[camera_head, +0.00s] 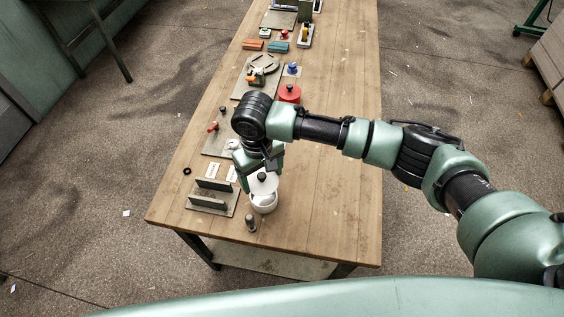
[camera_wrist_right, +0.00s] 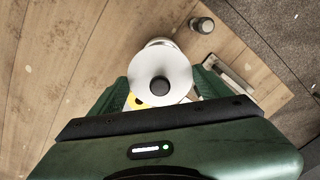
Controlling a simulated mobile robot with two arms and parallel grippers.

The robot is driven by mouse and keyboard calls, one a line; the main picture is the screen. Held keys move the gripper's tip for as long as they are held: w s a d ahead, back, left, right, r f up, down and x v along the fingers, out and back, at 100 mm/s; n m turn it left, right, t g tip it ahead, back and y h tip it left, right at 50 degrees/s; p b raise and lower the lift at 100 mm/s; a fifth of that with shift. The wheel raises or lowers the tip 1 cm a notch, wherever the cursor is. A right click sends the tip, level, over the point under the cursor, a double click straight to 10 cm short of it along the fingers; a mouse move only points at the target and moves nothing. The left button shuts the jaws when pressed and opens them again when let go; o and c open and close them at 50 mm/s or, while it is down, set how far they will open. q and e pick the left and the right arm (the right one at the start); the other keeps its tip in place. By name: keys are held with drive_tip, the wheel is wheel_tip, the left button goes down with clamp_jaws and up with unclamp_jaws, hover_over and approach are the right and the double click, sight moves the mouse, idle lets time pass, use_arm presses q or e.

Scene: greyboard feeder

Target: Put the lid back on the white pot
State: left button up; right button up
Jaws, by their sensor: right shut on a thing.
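The white lid (camera_head: 259,186) with its dark round knob hangs at my right gripper (camera_head: 257,168), just behind and above the white pot (camera_head: 264,207). In the right wrist view the lid (camera_wrist_right: 178,70) faces the camera, its knob between the two green fingers of my right gripper (camera_wrist_right: 162,88). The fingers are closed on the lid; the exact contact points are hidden. The pot (camera_wrist_right: 158,42) shows only as a rim past the lid's edge. I cannot tell whether lid and pot touch. My left gripper is out of view.
A small grey metal cylinder (camera_head: 251,222) stands close in front of the pot. A grey slotted holder (camera_head: 207,204) is to the left. A red pot (camera_head: 290,93) and several fixtures stand farther back. The wooden table (camera_head: 335,190) is clear on the right.

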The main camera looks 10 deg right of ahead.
drive_tip(key=shift+a+f+b, duration=0.1)
drive_tip(key=shift+f+b, duration=2.15)
drive_tip(key=shift+b, duration=0.45)
drive_tip(key=shift+f, duration=1)
drive_tip(key=shift+r+p, duration=0.1)
drive_tip(key=shift+p, duration=0.6)
drive_tip(key=shift+f+p, duration=0.2)
drive_tip(key=shift+p, duration=0.3)
drive_tip(key=shift+p, duration=0.45)
drive_tip(key=o, duration=1.3)
